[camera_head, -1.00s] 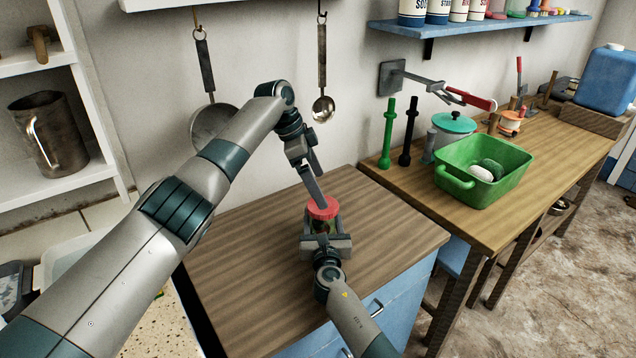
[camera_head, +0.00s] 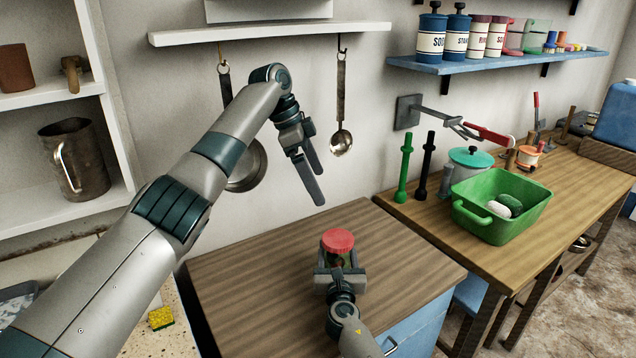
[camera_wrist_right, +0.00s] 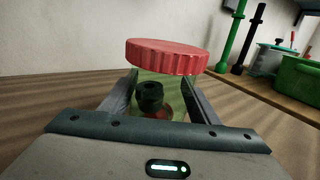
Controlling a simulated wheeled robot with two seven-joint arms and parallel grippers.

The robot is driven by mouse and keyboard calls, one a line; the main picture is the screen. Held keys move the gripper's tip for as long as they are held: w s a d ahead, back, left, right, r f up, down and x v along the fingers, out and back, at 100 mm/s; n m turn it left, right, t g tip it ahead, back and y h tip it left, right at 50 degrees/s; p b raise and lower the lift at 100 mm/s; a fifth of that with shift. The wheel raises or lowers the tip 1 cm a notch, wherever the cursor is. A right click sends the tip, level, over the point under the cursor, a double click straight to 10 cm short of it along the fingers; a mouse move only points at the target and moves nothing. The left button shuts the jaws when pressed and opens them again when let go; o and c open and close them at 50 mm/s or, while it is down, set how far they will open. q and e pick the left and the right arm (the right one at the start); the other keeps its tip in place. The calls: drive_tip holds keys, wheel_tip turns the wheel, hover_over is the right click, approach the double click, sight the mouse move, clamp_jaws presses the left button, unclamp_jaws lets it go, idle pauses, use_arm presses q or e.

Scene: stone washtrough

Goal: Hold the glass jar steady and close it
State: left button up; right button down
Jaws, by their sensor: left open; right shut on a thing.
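The glass jar (camera_head: 336,260) stands on the wooden cabinet top, with dark and reddish contents visible through its greenish glass (camera_wrist_right: 172,95). A red ridged lid (camera_head: 338,240) sits on its mouth; in the right wrist view the lid (camera_wrist_right: 165,57) looks slightly tilted, and I cannot tell whether it is tight. My right gripper (camera_head: 340,272) is shut around the jar's body, one finger on each side. My left gripper (camera_head: 314,178) is open and empty in the air, above and left of the lid, clear of it.
The wooden cabinet top (camera_head: 250,270) is bare around the jar. To the right, a bench holds a green basin (camera_head: 500,212), a pot with a teal lid (camera_head: 472,158) and upright green and black rods. A ladle (camera_head: 341,140) and a pan hang on the wall behind my left arm.

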drive_tip(key=c, duration=0.6)
unclamp_jaws()
drive_tip(key=shift+s, duration=0.15)
drive_tip(key=shift+s, duration=0.5)
drive_tip(key=s, duration=0.5)
drive_tip(key=s+d+p, duration=0.1)
drive_tip(key=s, duration=1)
drive_tip(key=shift+d+p, duration=0.15)
drive_tip(key=shift+p, duration=0.2)
